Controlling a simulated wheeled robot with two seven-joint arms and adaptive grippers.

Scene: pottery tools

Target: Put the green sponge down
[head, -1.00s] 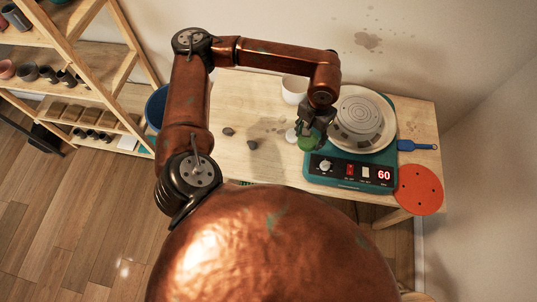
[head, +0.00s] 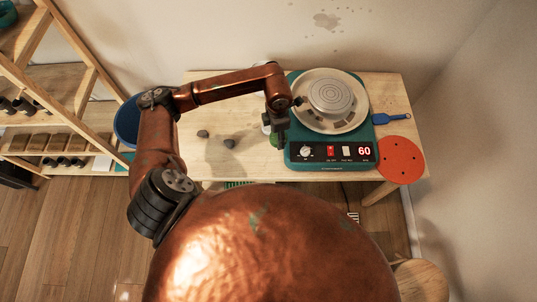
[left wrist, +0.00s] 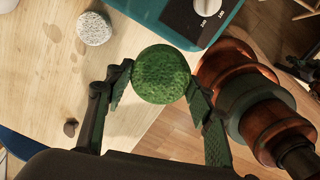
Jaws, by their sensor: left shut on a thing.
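The green sponge (head: 275,140) is round. It shows at the left edge of the teal wheel base, mostly hidden behind my left gripper (head: 278,127). In the left wrist view the sponge (left wrist: 161,74) sits between the two fingertips of the left gripper (left wrist: 158,88), which is shut on it. The table top (left wrist: 45,100) lies beneath it in that view; I cannot tell whether the sponge touches it. My right gripper is not in view.
The teal pottery wheel (head: 330,153) stands just right of the sponge. A pale speckled sponge (left wrist: 93,28) lies nearby. A blue tool (head: 391,118) and an orange disc (head: 401,160) are at the right.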

